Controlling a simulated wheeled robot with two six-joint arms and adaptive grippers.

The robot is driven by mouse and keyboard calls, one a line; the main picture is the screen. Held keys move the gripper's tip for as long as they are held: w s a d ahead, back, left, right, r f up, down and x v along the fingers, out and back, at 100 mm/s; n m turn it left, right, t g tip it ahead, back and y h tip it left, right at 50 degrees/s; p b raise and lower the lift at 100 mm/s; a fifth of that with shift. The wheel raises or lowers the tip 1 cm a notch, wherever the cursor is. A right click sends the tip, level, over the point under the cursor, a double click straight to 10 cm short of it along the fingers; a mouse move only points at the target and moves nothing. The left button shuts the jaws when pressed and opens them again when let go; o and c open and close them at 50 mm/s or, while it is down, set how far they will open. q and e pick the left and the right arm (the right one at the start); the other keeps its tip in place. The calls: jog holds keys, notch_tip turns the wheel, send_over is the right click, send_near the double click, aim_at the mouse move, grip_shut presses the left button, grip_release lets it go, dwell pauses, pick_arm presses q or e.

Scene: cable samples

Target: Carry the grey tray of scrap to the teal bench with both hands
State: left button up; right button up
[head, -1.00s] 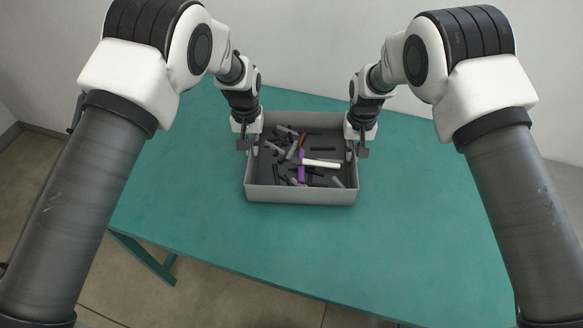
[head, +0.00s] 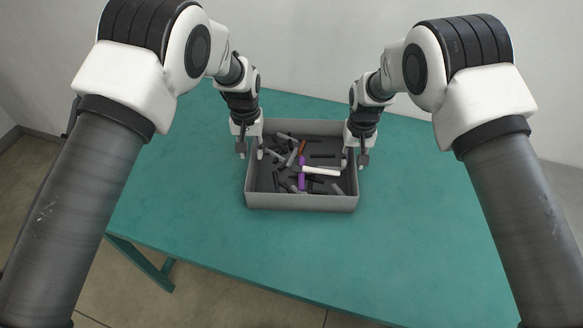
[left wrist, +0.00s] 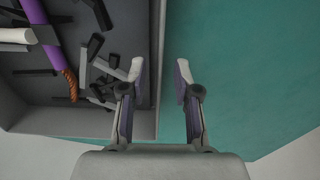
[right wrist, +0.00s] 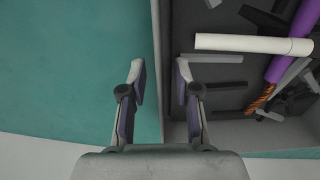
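The grey tray (head: 302,202) sits on the teal bench (head: 400,220), near its back edge. It holds scrap: several dark and grey pieces, a white tube (head: 321,171), a purple tube (head: 302,181) and an orange-brown piece (head: 303,147). My left gripper (head: 250,153) is at the tray's left wall; in the left wrist view its fingers (left wrist: 159,72) are apart, one on each side of the wall. My right gripper (head: 354,163) is at the right wall, its fingers (right wrist: 159,71) likewise apart around it. Gaps show between fingertips and walls.
The bench is bare in front of the tray and to both sides. A pale wall (head: 310,50) stands behind the bench. The bench's front edge and a leg (head: 150,268) show at lower left above a tiled floor.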

jog(key=shift+s+r, duration=0.1)
jog(key=shift+r, duration=0.05)
notch_tip(320, 180, up, 11)
jog(key=shift+r, duration=0.1)
pick_arm(q)
notch_tip(320, 180, up, 10)
jog(key=shift+r, duration=0.2)
pick_arm(e)
jog(key=shift+r, duration=0.35)
